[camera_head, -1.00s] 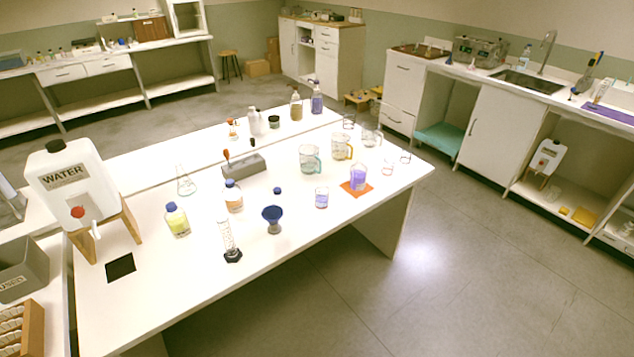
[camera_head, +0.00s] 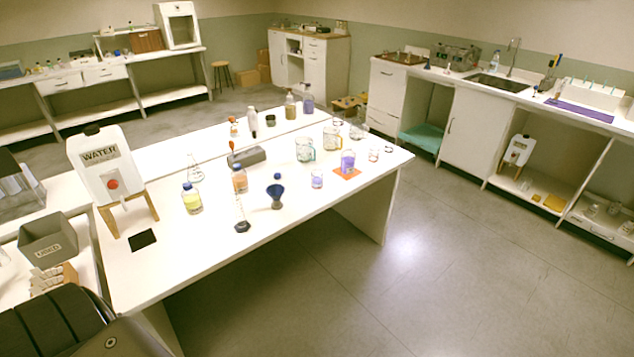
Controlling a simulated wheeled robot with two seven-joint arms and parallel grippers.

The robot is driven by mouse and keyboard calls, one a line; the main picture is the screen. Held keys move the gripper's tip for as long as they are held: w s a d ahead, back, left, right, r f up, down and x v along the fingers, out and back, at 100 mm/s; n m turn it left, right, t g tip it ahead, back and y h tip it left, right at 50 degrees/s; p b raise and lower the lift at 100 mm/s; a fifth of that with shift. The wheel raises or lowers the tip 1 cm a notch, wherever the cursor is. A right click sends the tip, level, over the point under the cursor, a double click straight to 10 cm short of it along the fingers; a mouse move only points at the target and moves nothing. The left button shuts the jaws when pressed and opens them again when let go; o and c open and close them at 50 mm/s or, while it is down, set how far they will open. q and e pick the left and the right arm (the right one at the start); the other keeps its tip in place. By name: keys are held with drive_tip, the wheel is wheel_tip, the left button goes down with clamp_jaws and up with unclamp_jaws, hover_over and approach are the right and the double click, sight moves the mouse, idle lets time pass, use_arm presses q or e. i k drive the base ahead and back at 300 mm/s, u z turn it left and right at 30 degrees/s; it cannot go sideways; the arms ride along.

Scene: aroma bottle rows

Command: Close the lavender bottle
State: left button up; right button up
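A clear vessel with purple liquid (camera_head: 347,163) stands on an orange mat (camera_head: 345,173) at the right part of the white table (camera_head: 200,262). A smaller vessel with pale purple liquid (camera_head: 317,180) stands to its left. A purple bottle (camera_head: 308,104) stands at the table's back. I cannot tell for sure which is the lavender bottle. A small blue cap (camera_head: 277,176) appears loose on the table behind a blue funnel (camera_head: 275,192). Neither gripper is in view; a dark part at the bottom left looks like my arm.
Blue-capped yellow (camera_head: 191,199) and orange (camera_head: 239,179) bottles, a graduated cylinder (camera_head: 242,222), a flask (camera_head: 196,168) and glass jugs (camera_head: 304,149) crowd the table. A water container (camera_head: 98,160) stands at the left. The floor in front (camera_head: 400,290) is clear.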

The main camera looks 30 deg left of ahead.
sight(347, 157)
drive_tip(key=z, duration=0.4)
drive_tip(key=i, duration=1.7)
drive_tip(key=u, duration=0.65)
drive_tip(key=i, duration=0.85)
drive_tip(key=u, duration=1.15)
drive_tip(key=i, duration=0.35)
drive_tip(key=u, duration=0.3)
